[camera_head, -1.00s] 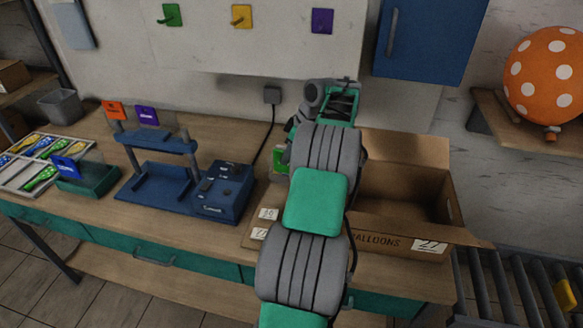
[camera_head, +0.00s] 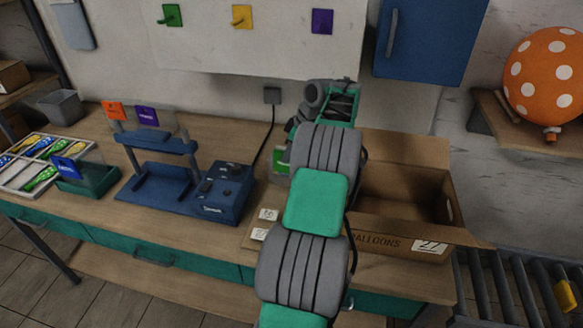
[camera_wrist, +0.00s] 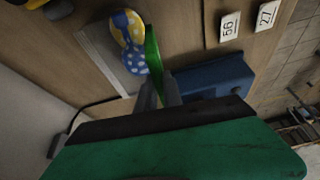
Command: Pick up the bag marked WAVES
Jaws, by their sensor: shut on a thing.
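In the wrist view my gripper (camera_wrist: 158,92) is shut on a thin green bag (camera_wrist: 153,52), seen nearly edge-on; its marking cannot be read. Beside it, to its left, show a yellow and blue patterned shape (camera_wrist: 126,28) and a blue dotted shape (camera_wrist: 133,61); I cannot tell whether they belong to the held bag or lie beneath it. In the head view my arm hides the gripper. A small green patch (camera_head: 282,156) shows just left of the arm. No WAVES lettering is legible.
A brown open carton (camera_head: 390,243) marked BALLOONS and 27 stands right of my arm. Small number cards (camera_head: 268,214) lie on the worktop. A blue press (camera_head: 160,180), a green bin (camera_head: 88,183) and a tray of colourful bags (camera_head: 12,178) are at left.

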